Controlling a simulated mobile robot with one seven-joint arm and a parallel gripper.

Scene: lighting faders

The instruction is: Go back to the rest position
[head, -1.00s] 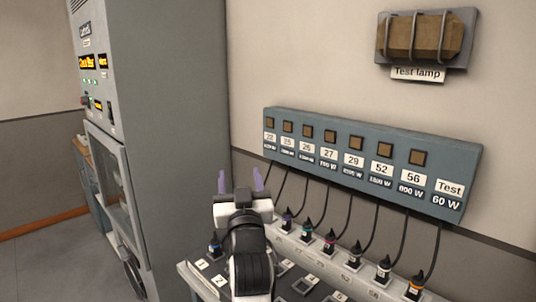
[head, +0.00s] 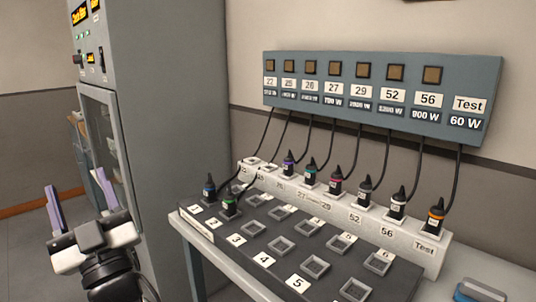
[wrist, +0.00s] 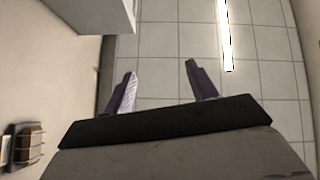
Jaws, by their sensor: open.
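My gripper (head: 80,205) is at the lower left of the head view, its two purple fingers apart and pointing up, with nothing between them. It stands in front of the grey cabinet, left of the socket table and clear of it. In the wrist view my gripper (wrist: 160,90) is open and empty against the tiled ceiling.
A dark panel (head: 262,248) on a table holds numbered sockets, with two plugs in it at the far left. Several corded plugs stand in the white rail (head: 432,250) behind. A labelled wall box (head: 380,75) hangs above. A grey cabinet (head: 175,120) stands left. A test lamp (wrist: 27,147) shows in the wrist view.

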